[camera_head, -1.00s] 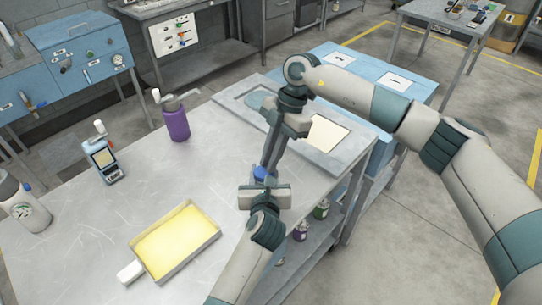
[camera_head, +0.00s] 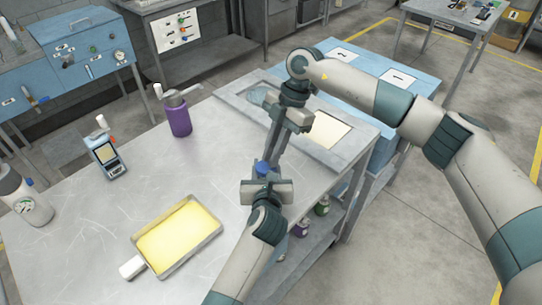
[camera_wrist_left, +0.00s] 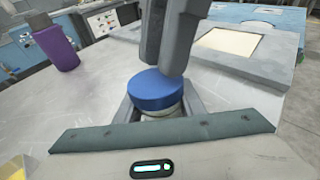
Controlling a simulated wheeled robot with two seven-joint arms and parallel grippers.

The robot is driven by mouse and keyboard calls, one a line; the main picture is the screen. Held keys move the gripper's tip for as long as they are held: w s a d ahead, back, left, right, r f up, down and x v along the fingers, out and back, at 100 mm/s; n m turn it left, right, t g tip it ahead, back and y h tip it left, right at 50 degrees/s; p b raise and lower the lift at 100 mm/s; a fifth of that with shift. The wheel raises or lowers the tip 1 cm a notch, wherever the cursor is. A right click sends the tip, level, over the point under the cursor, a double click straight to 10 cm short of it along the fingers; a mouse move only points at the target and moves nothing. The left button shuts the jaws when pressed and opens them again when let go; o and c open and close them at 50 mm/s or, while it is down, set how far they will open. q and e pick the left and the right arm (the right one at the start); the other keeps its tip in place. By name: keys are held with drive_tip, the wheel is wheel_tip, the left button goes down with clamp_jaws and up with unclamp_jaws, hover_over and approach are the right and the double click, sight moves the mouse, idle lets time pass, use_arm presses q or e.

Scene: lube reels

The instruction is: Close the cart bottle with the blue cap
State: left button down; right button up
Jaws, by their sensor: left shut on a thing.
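The blue cap (camera_head: 262,167) shows in the head view at the tips of my right gripper (camera_head: 272,160), which reaches down from above. In the left wrist view the blue cap (camera_wrist_left: 159,90) is large and sits over a pale bottle neck (camera_wrist_left: 160,112). Most of the cart bottle is hidden. My left gripper (camera_head: 266,182) comes in from the bottom and is shut on the bottle just below the cap. The right gripper's grey fingers end at the cap's far upper edge; whether they grip it cannot be made out.
A purple bottle (camera_head: 179,118), a small meter (camera_head: 108,160) and a tray of yellow liquid (camera_head: 181,240) stand on the metal cart (camera_head: 90,225). A grey framed panel (camera_head: 352,151) lies behind the grippers. The cart's right edge is close to both grippers.

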use_arm(q)
drive_tip(key=shift+f, duration=0.1)
use_arm(e)
drive_tip(key=shift+v, duration=1.25)
use_arm(q)
drive_tip(key=c, duration=1.1)
unclamp_jaws()
drive_tip(key=shift+s, duration=0.15)
use_arm(e)
drive_tip(key=shift+r, duration=0.1)
use_arm(q)
drive_tip(key=shift+s+r+p, duration=0.2)
drive_tip(key=shift+s+p, duration=0.25)
drive_tip(key=shift+s, duration=0.05)
use_arm(e)
drive_tip(key=shift+r, duration=0.35)
use_arm(q)
drive_tip(key=p+v, duration=0.6)
drive_tip(key=v, duration=1)
use_arm(e)
wheel_tip(320, 180, up, 6)
drive_tip(key=shift+r, duration=0.2)
